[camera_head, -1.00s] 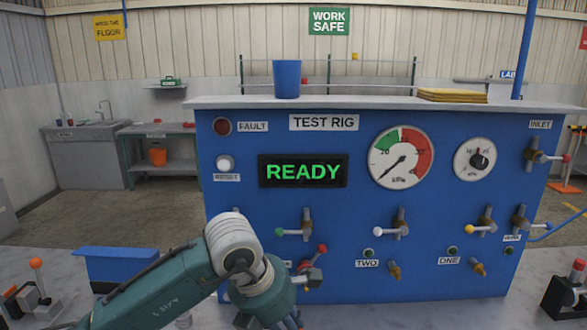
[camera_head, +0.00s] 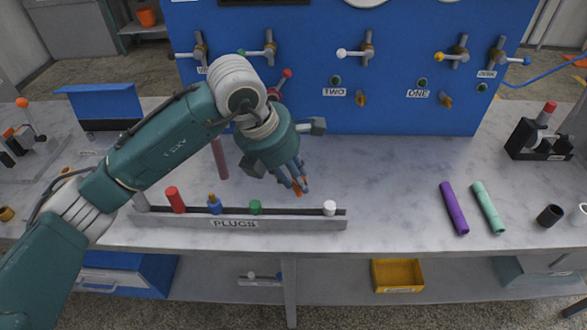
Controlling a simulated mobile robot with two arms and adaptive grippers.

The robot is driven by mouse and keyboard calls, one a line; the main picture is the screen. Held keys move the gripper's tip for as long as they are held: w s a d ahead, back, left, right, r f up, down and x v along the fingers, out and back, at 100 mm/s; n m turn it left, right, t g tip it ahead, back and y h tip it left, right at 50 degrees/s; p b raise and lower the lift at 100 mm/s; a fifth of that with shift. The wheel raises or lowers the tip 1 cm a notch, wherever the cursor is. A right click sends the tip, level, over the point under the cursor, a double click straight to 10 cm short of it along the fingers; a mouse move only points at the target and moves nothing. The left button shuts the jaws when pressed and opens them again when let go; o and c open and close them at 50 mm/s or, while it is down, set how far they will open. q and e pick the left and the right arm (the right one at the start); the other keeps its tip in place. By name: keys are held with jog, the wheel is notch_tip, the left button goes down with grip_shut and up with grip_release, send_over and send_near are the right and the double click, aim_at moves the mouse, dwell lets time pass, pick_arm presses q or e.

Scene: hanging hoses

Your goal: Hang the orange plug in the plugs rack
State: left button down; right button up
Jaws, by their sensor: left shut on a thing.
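My left gripper (camera_head: 295,183) is shut on the orange plug (camera_head: 299,187), and only a small orange part shows between its fingers. The gripper hangs above the bench, just behind the plugs rack (camera_head: 300,223), over its right half. The grey rack is labelled PLUGS and stands near the bench's front edge. It holds a red plug (camera_head: 175,199), a blue plug (camera_head: 214,204), a green plug (camera_head: 256,207) and a white plug (camera_head: 329,208). A wide free stretch lies between green and white. My right gripper is out of view.
The blue test rig (camera_head: 400,110) with valve handles stands behind. A purple tube (camera_head: 454,208) and a mint tube (camera_head: 488,207) lie on the right, near a black cup (camera_head: 549,215). A pinkish rod (camera_head: 219,158) stands behind the rack.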

pick_arm(q)
notch_tip(320, 180, down, 6)
jog(key=a+b, duration=0.1)
jog(key=b, duration=0.4)
jog(key=shift+w+a+b, duration=0.35)
jog(key=shift+w+a, duration=0.05)
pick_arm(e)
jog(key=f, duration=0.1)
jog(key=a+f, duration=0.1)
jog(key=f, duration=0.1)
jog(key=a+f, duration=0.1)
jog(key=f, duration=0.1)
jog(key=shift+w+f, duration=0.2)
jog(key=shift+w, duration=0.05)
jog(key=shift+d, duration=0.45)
pick_arm(q)
jog(key=shift+b, duration=0.5)
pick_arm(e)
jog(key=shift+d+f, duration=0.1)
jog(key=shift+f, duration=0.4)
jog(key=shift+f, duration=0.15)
